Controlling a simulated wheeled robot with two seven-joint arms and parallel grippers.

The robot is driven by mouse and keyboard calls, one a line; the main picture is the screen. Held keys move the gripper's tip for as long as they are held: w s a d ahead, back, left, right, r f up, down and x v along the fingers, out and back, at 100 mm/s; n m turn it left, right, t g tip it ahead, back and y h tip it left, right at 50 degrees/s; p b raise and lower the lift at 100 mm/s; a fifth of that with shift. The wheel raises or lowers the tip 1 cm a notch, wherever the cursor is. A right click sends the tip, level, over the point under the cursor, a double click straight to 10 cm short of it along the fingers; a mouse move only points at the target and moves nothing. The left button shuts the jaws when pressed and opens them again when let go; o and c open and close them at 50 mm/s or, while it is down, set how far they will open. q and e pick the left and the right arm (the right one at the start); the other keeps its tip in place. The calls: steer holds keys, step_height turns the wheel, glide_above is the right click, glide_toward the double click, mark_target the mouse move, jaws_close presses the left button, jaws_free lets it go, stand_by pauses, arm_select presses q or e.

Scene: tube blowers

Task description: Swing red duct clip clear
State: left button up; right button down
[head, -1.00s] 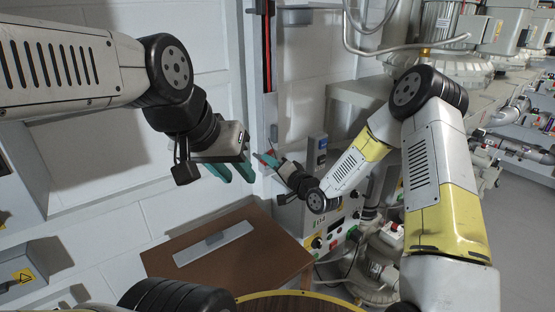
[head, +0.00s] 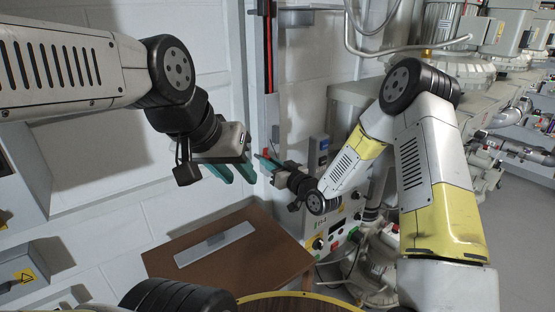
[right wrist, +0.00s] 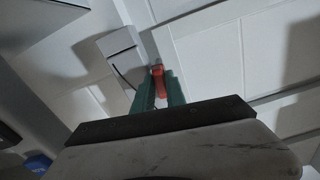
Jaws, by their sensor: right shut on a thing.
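The red duct clip (right wrist: 158,82) shows in the right wrist view between the two teal fingers of my right gripper (right wrist: 159,92), which is shut on it. In the head view, this gripper (head: 266,162) is at the lower part of the narrow wall duct (head: 269,110), and only a small bit of red shows at its fingertips. The clip's hinge cannot be made out. My left gripper (head: 233,172) is empty, with its teal fingers apart, left of the duct and in front of the white wall.
A brown table (head: 230,250) with a grey plate (head: 214,243) on it stands below my left gripper. A control panel (head: 335,232) with buttons is below my right wrist. Grey machines (head: 440,65) fill the right side. A grey cabinet (head: 20,170) is at the left edge.

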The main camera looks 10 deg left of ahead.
steer(key=shift+s+f+n, duration=0.1)
steer(key=shift+n, duration=0.5)
steer(key=c, duration=1.4)
jaws_free()
steer(key=shift+c, duration=0.2)
steer(key=v, duration=0.7)
steer(key=shift+s+d, duration=0.3)
